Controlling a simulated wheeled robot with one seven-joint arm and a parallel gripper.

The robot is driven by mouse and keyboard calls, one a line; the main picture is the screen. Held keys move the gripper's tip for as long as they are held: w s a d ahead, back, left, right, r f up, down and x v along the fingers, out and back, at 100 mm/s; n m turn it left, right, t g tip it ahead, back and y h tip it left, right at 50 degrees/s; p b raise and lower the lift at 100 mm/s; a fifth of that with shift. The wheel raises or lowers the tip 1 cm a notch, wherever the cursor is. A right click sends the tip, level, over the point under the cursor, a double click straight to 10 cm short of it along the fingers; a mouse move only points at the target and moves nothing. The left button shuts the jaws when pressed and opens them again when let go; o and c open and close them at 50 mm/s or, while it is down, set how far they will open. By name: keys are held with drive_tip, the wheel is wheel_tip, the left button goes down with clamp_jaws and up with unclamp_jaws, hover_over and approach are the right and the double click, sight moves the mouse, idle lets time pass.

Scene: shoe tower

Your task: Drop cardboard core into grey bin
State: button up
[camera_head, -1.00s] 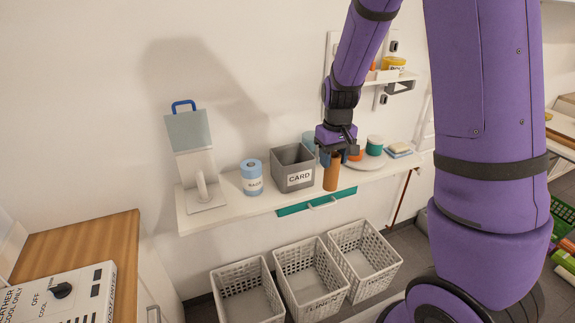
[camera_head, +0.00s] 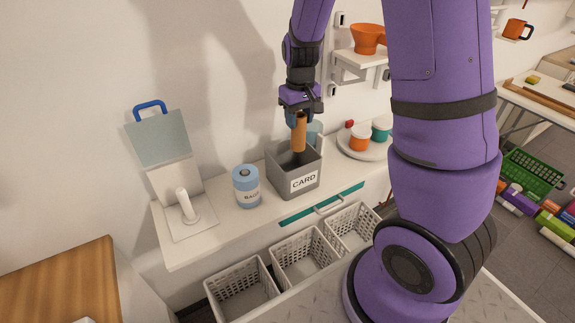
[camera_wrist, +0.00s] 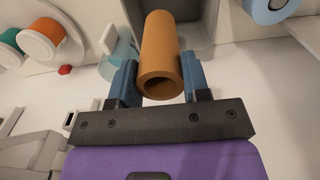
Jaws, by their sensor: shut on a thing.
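The cardboard core (camera_head: 299,133) is a brown upright tube held by my gripper (camera_head: 299,117). Its lower end hangs over the open top of the grey bin (camera_head: 296,183), which is labelled CARD and stands on the white shelf. I cannot tell for certain whether the tube's lower end is below the rim. In the wrist view, the core (camera_wrist: 161,50) sits between the two blue fingers of my gripper (camera_wrist: 160,80), with its hollow near end facing the camera. The grey bin (camera_wrist: 208,32) shows behind it there.
A blue and white labelled canister (camera_head: 246,187) stands left of the bin. A translucent cup (camera_head: 316,130) is close behind the bin. White baskets (camera_head: 306,255) sit below the shelf.

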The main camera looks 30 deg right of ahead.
sight(299, 134)
drive_tip(key=shift+f, duration=2.85)
drive_tip(key=o, duration=1.1)
drive_tip(key=shift+r, duration=0.1)
wheel_tip(299, 134, up, 11)
drive_tip(key=shift+f, duration=0.2)
